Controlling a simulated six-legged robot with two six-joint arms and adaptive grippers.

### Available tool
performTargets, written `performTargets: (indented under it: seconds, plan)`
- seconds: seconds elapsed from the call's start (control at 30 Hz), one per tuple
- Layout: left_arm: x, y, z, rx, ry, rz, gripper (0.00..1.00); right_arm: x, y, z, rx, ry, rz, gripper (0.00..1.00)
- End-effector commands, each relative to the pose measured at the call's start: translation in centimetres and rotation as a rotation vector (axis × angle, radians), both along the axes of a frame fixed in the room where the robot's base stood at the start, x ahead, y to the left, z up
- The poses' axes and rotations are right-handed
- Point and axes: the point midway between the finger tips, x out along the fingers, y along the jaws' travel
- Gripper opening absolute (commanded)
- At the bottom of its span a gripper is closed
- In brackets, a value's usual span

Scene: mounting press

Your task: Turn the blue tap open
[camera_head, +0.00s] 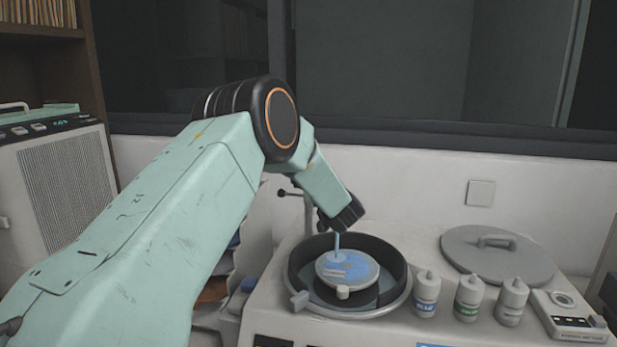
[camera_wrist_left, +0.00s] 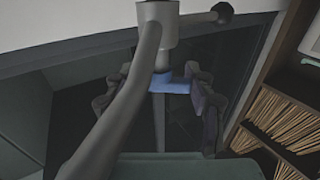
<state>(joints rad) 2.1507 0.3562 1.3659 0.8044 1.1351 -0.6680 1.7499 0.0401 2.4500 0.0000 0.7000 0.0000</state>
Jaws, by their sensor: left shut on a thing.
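The blue tap (camera_wrist_left: 175,87) shows in the left wrist view as a blue piece on a grey fitting, with a long curved grey pipe in front of it. My left gripper (camera_wrist_left: 158,82) has its dark fingers on both sides of the blue piece and is shut on it. In the head view my left gripper (camera_head: 341,213) is above the round basin (camera_head: 291,275), and its wrist hides the tap's blue part. A thin pale blue column (camera_head: 337,244), which looks like water, runs down to the blue disc (camera_head: 347,266) in the basin. My right gripper is out of view.
A grey lid (camera_head: 490,258) lies right of the basin. Several white bottles, including a blue-labelled one (camera_head: 426,293), stand along its right side. A small control box (camera_head: 568,315) is at the right. A side lever with a black knob (camera_wrist_left: 222,12) sticks out near the tap.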

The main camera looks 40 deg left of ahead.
Motion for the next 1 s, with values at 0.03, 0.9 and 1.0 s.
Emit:
performTargets:
  seconds: [0.03,0.9,1.0]
  plan:
    - [0.2,-0.03,0.93,0.01,-0.016,0.003,0.23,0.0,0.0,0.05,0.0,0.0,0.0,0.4]
    - [0.08,-0.01,0.28,0.003,-0.007,0.004,0.79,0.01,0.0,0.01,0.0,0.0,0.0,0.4]
    - [0.03,-0.1,0.23,0.003,-0.005,0.003,0.79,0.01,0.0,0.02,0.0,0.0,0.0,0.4]
